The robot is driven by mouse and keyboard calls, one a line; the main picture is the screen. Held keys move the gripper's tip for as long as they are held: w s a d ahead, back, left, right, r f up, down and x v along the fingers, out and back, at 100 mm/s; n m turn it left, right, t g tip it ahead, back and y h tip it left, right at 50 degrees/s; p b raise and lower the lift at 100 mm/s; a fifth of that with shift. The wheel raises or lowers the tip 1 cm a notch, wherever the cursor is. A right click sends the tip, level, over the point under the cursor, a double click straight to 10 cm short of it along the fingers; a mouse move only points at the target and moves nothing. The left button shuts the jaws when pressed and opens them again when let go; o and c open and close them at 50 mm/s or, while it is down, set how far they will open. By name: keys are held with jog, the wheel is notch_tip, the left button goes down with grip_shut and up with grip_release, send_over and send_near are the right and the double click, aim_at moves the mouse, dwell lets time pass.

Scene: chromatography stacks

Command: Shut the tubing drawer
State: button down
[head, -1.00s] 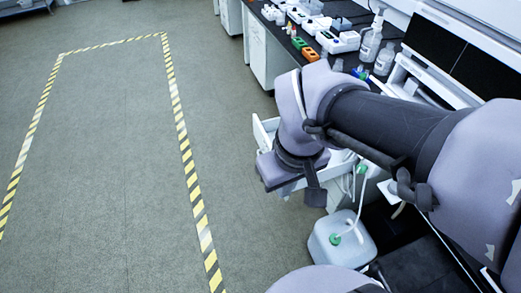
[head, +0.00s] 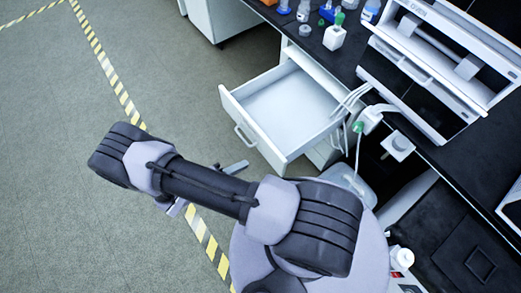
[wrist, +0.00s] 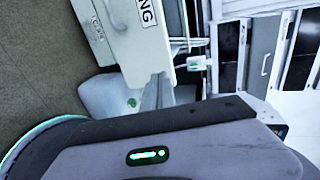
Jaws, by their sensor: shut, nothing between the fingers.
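The tubing drawer (head: 290,108) is pulled well out from under the bench in the head view. Its white inside looks empty, and its front with the bar handle (head: 245,136) faces the floor on the left.
A white carboy (head: 354,184) with tubing stands beside the drawer, below the bench. Bottles (head: 334,32) and instruments (head: 430,50) stand on the black bench. The floor left of the drawer is open, marked with yellow-striped tape (head: 115,85).

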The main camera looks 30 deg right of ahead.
aim_at(271, 150)
jog(key=x, duration=0.3)
jog(key=b+x, duration=0.1)
jog(key=x, duration=0.2)
jog(key=b+x, duration=0.1)
jog(key=x, duration=0.2)
jog(key=shift+d+r, duration=0.3)
jog(key=shift+d, duration=0.35)
jog(key=shift+r, duration=0.1)
